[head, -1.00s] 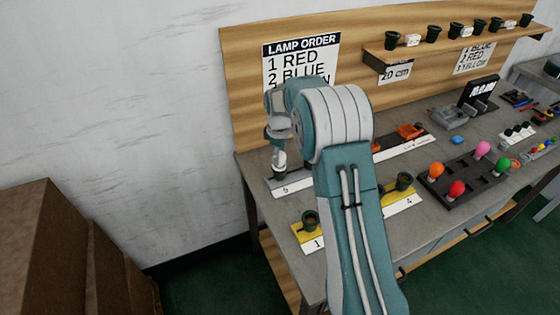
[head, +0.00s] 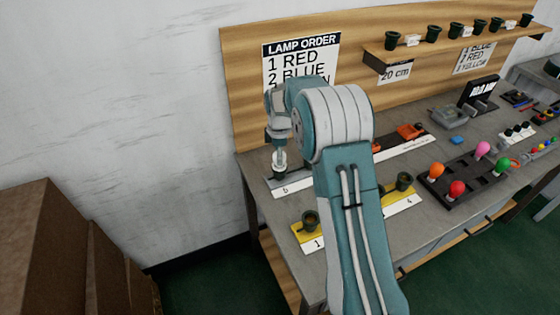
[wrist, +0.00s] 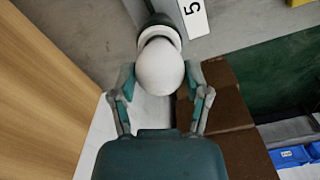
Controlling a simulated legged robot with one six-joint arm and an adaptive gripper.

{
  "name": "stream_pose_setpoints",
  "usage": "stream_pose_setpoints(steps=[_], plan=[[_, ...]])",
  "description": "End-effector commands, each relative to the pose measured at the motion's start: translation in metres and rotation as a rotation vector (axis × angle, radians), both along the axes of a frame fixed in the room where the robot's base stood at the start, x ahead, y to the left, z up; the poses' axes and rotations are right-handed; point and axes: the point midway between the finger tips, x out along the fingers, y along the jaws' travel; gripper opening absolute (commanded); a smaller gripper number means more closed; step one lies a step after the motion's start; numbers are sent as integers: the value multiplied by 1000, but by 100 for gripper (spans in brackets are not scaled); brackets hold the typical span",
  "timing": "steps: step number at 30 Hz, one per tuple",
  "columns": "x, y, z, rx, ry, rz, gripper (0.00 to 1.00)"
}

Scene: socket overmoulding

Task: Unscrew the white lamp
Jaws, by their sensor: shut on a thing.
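The white lamp (wrist: 160,68) is a round bulb between the two fingers of my gripper (wrist: 160,82) in the wrist view. My gripper is shut on it. The lamp's far end meets a dark round socket (wrist: 158,20) beside a label marked 5; I cannot tell how deep it sits. In the head view my gripper (head: 279,163) points down over the station marked 5 (head: 287,189) at the table's left back corner. My gripper hides most of the lamp there.
Yellow bases with dark sockets 1 (head: 310,221) and 4 (head: 403,181) stand in front. A dark rack (head: 463,195) with orange, red, pink and green lamps is at the right. A wooden backboard (head: 248,80) rises close behind my gripper. Brown boxes (head: 70,250) stand at the left.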

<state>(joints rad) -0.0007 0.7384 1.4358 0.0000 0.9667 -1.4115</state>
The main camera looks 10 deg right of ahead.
Motion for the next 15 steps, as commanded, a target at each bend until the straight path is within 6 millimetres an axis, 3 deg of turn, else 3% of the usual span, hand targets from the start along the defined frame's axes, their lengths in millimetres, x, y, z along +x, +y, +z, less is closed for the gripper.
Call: stream_pose_setpoints(steps=[9, 15], plan=[[0, 0, 0, 0, 1, 325, 31], [-1, 0, 0, 1, 1, 389, 31]])
